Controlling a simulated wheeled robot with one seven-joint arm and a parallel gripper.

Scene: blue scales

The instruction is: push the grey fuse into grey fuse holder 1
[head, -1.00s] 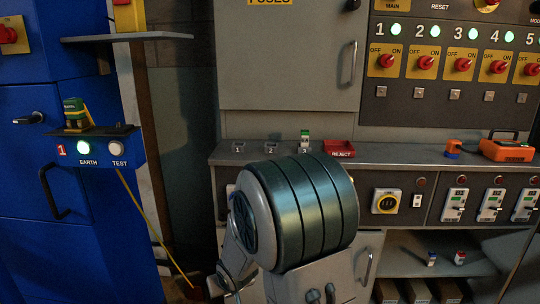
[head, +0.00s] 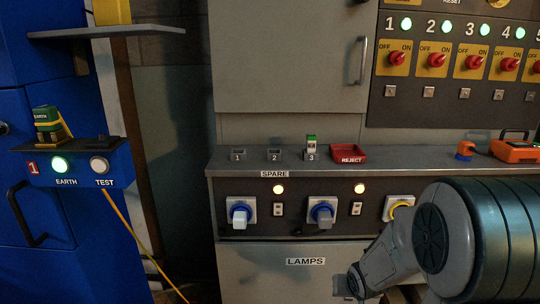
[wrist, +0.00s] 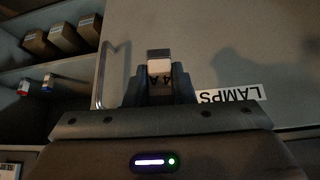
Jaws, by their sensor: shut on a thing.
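In the wrist view my gripper (wrist: 159,85) is shut on a small fuse (wrist: 159,66) with a grey end and a white band marked "4A". The fuse stands out beyond the fingertips, in front of the grey cabinet face. Two small sockets show on the panel, a left one (head: 278,209) and a right one (head: 357,208), each beside a blue-ringed switch. No label tells me which holder is grey fuse holder 1.
The shelf has spare slots numbered 1 (head: 238,153), 2 (head: 274,153) and 3, with a green fuse (head: 311,142) in slot 3. A red reject tray (head: 350,152) stands beside them. The left knob (head: 239,211) and right knob (head: 322,214) stick out. The LAMPS door (head: 285,280) is below.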

